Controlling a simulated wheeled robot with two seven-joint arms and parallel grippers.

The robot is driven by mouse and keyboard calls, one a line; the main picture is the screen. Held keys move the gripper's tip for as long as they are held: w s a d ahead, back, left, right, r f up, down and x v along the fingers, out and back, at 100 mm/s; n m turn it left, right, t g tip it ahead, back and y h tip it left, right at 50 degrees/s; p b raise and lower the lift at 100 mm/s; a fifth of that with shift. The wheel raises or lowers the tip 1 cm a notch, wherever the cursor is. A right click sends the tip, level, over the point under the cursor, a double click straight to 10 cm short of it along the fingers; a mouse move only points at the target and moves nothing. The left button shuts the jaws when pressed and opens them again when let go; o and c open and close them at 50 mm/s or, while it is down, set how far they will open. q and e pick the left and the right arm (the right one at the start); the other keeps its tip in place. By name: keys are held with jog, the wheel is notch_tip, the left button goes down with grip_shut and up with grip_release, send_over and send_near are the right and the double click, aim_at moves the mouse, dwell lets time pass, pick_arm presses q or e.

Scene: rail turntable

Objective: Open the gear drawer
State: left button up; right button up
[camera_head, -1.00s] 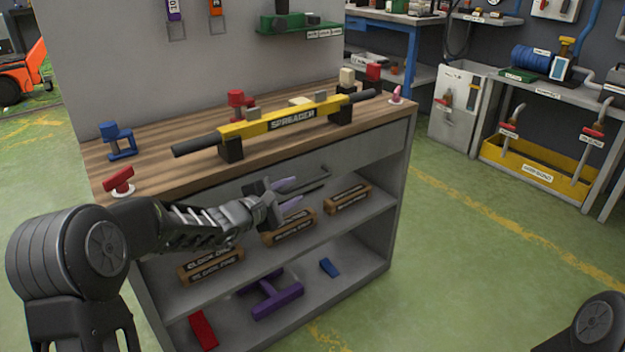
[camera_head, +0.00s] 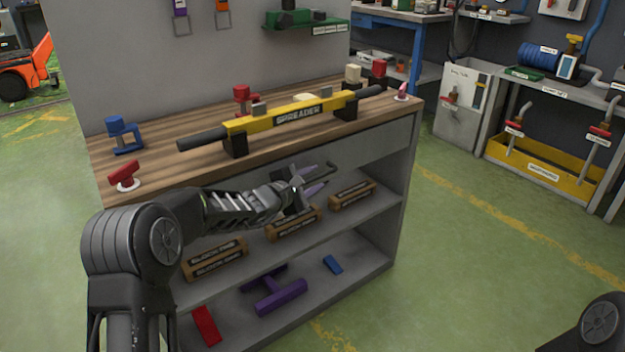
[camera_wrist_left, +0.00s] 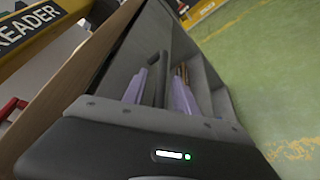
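The gear drawer appears as a grey front (camera_head: 375,145) just under the wooden bench top, and it looks shut. Its dark bar handle (camera_head: 327,168) runs along that front and also shows in the left wrist view (camera_wrist_left: 164,68). My left gripper (camera_head: 320,178) is at the handle, with its two purple fingers (camera_wrist_left: 160,90) apart. My right gripper is out of view.
On the bench top (camera_head: 180,155) lies a yellow spreader bar (camera_head: 270,122) with black ends. Below the drawer, an open shelf holds brown labelled blocks (camera_head: 215,260); the lowest shelf holds purple (camera_head: 280,297), red and blue pieces.

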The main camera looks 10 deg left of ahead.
pick_arm(q)
grip_shut()
dwell(0.3)
dwell(1.1)
